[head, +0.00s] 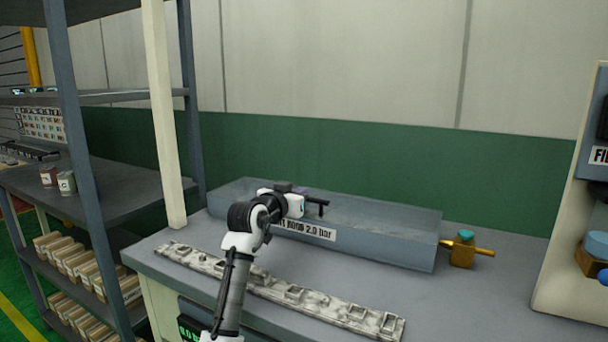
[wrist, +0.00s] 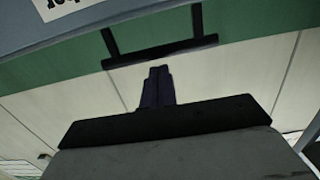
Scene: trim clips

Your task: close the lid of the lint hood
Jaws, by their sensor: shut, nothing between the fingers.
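The lint hood (head: 415,245) is a long blue-grey box with a white label on its front, at the back of the bench in the head view. A corner of it with part of the label (wrist: 62,6) shows upside down in the wrist view. A black bar handle (head: 318,202) stands at its front edge above the label; it also shows in the wrist view (wrist: 160,53). I cannot tell clearly how the lid stands. My gripper (head: 299,190) is shut and empty. Its dark fingertips (wrist: 158,70) point at the handle's bar, just short of it in the wrist picture; contact is unclear.
A mottled grey strip with raised clips (head: 310,300) lies along the bench front. A brass valve with a teal top (head: 463,250) sits at the hood's right end. Shelving with a pale post (head: 165,110) stands left, a pale cabinet (head: 565,240) right.

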